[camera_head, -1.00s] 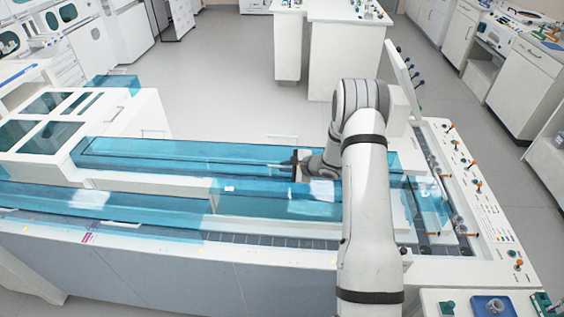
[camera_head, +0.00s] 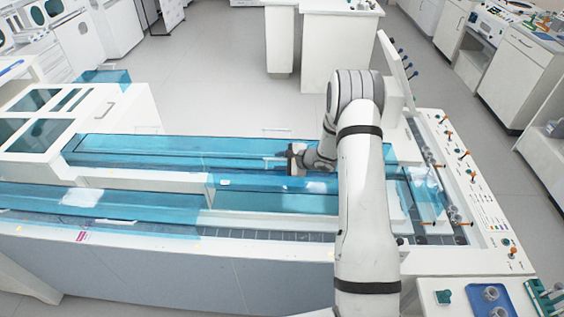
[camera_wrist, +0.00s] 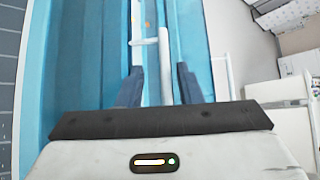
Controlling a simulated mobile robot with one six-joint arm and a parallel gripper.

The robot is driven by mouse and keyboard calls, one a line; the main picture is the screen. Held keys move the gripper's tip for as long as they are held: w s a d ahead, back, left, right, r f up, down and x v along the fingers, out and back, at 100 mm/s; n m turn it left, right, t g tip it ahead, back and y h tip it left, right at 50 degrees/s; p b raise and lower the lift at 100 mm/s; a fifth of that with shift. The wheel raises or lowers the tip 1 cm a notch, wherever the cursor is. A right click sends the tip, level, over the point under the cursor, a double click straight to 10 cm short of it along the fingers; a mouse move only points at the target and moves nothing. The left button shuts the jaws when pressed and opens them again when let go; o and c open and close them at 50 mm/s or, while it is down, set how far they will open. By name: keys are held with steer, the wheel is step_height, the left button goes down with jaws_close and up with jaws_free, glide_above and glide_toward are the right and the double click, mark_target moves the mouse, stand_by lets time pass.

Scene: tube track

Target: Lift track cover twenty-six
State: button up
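Translucent blue track covers lie along the white bench; I cannot read a number on any of them. The rear cover (camera_head: 170,150) is long, and a front left cover (camera_head: 130,208) and a front right cover (camera_head: 255,198) lie nearer. My gripper (camera_head: 284,160) is low over the right part of the covers. In the wrist view its two dark fingers (camera_wrist: 159,86) are apart, with a thin white handle-like bar (camera_wrist: 164,62) between them. Neither finger is clearly touching the bar. Blue cover (camera_wrist: 101,60) shows beneath. My arm hides part of the covers' right side.
A control panel (camera_head: 482,210) with orange-tipped knobs lines the bench's right end. A raised white panel (camera_head: 395,66) stands behind my arm. A white cabinet with dark windows (camera_head: 110,108) is at left. Open floor (camera_head: 215,80) lies behind the bench.

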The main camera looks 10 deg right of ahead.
steer(key=b+v, duration=0.1)
steer(key=v, duration=0.6)
steer(key=shift+s+d+r, duration=0.15)
steer(key=shift+s+d, duration=0.05)
steer(key=shift+s, duration=0.1)
